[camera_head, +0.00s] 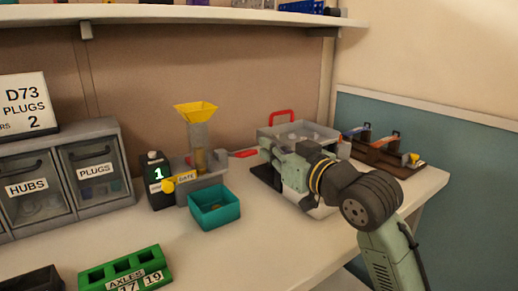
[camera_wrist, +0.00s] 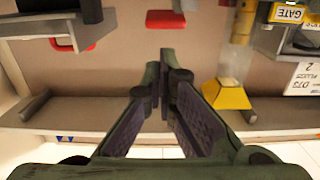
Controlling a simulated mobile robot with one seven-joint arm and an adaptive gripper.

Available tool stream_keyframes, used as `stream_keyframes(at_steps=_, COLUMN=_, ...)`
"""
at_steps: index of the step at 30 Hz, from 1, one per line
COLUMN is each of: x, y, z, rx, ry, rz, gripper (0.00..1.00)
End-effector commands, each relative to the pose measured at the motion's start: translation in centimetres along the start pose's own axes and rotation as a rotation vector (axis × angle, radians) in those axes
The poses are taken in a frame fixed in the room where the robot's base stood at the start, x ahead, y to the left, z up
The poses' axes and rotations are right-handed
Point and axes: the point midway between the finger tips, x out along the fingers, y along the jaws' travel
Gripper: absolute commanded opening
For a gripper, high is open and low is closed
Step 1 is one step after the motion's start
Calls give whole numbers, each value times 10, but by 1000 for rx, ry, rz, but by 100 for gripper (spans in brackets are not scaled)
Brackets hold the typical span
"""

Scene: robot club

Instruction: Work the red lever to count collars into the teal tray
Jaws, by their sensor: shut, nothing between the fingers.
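The red lever (camera_head: 245,153) sticks out to the right of the grey dispenser (camera_head: 207,178); its red end also shows in the wrist view (camera_wrist: 165,19). The dispenser has a yellow funnel (camera_head: 196,112) above a clear amber tube and a label reading GATE. The teal tray (camera_head: 214,219) stands in front of it; I cannot make out its contents clearly. A dark counter box (camera_head: 157,190) beside the dispenser shows 1. My gripper (camera_wrist: 162,70) is shut and empty, its fingertips apart from the lever. In the head view it is just right of the lever.
A grey case with a red handle (camera_head: 281,118) stands behind my arm. Grey drawers (camera_head: 95,171) labelled HUBS and PLUGS stand at left, a green AXLES rack (camera_head: 122,268) in front. A brown rack (camera_head: 385,152) is at right. The bench before the tray is clear.

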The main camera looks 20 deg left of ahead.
Motion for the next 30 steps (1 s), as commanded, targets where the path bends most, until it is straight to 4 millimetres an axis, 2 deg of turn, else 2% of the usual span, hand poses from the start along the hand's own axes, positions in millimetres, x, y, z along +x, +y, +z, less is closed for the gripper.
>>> stream_keyframes(at_steps=3, x=-23, y=0, z=0, rx=-1, ry=3, rz=2, gripper=0)
stream_keyframes(at_steps=9, x=-42, y=0, z=-3, rx=-1, ry=3, rz=1, gripper=0)
stream_keyframes(at_steps=30, x=-45, y=0, z=-4, rx=-1, ry=2, rz=0, gripper=0)
